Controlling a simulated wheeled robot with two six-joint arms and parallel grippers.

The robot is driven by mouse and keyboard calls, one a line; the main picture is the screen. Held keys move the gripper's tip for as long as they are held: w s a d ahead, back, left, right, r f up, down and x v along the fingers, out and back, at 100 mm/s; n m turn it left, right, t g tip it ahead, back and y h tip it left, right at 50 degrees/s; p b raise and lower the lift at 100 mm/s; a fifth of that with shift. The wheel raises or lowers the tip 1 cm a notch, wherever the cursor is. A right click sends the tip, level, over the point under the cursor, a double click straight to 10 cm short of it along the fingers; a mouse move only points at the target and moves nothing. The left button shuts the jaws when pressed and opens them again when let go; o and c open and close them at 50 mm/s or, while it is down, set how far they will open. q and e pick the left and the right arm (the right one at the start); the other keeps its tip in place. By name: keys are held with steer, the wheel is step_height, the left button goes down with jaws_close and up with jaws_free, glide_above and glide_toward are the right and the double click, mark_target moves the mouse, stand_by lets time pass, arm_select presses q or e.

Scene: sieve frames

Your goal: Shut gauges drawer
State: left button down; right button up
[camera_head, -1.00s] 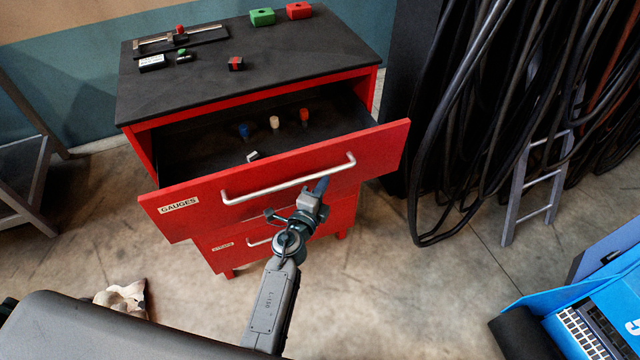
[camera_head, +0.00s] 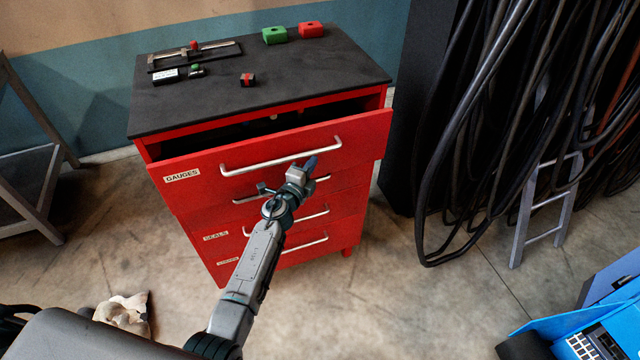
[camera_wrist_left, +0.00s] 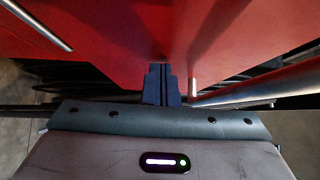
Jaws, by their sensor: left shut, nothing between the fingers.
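The gauges drawer (camera_head: 367,137) is the red top drawer of the cabinet, labelled GAUGES, with a silver bar handle (camera_head: 281,159). It stands partly open, with a dark gap behind its front; most of its inside is hidden. My left gripper (camera_head: 310,163) is shut and empty, at the drawer front just below the right part of the handle. In the left wrist view its closed fingers (camera_wrist_left: 161,84) point at the red drawer front (camera_wrist_left: 120,30), touching or very near it; I cannot tell which. My right gripper is not in view.
The black cabinet top (camera_head: 310,75) carries a green block (camera_head: 275,35), a red block (camera_head: 312,30) and small tools. Lower drawers look shut. Black cables (camera_head: 480,130) hang at the right beside a grey ladder (camera_head: 545,215). A blue case (camera_head: 590,325) stands lower right.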

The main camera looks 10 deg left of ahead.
arm_select(q)
steer(key=w+a, duration=0.1)
steer(key=w, duration=0.1)
steer(key=w+a+b, duration=0.1)
steer(key=w, duration=0.1)
steer(key=w+a, duration=0.1)
steer(key=a, duration=0.1)
steer(key=shift+w+f, duration=0.1)
steer(key=shift+w, duration=0.3)
steer(key=shift+w+a+b, duration=0.1)
steer(key=shift+w+b, duration=0.1)
steer(key=shift+b, duration=0.1)
steer(key=shift+r, duration=0.35)
